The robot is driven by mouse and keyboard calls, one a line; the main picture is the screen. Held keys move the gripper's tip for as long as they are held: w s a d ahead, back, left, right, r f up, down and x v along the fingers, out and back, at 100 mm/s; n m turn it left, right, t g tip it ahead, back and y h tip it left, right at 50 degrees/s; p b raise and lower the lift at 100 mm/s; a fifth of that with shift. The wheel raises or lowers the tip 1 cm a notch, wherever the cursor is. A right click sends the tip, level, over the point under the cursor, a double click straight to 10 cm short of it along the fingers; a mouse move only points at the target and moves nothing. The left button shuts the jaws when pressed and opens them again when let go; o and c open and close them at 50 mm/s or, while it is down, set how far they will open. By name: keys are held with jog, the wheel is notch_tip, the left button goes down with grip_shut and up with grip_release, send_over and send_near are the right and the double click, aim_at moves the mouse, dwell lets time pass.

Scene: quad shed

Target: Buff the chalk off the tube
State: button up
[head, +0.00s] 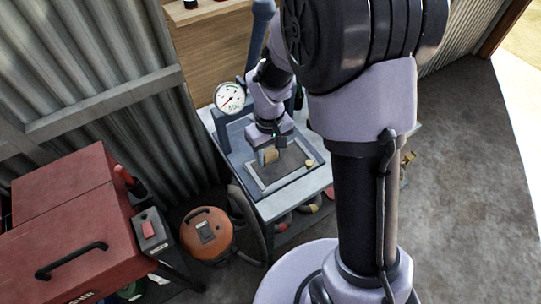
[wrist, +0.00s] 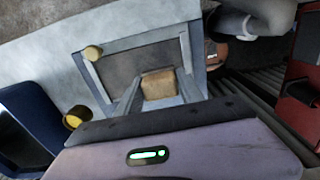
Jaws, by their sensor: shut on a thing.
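My gripper (head: 267,150) points down over the bench, shut on a tan block (head: 271,155). In the wrist view the block (wrist: 158,84) sits between the two grey fingers (wrist: 159,80). Under it is a dark flat panel (head: 287,163) in a pale frame, also in the wrist view (wrist: 130,62); it may be the tube, but I cannot be sure. No clear chalk mark shows on it. The block is over the panel's near-left part; I cannot tell whether it touches. A small yellowish round piece (head: 309,163) is at the frame's right corner.
The frame lies in a blue-grey tray (head: 263,192) on a pale bench (head: 277,208). A pressure gauge (head: 230,97) stands at the tray's back left. A red toolbox (head: 70,235) and an orange round machine (head: 206,235) are left of the bench. Open floor (head: 460,180) lies right.

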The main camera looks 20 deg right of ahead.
jog(key=shift+r+p, duration=1.5)
jog(key=shift+r, duration=0.6)
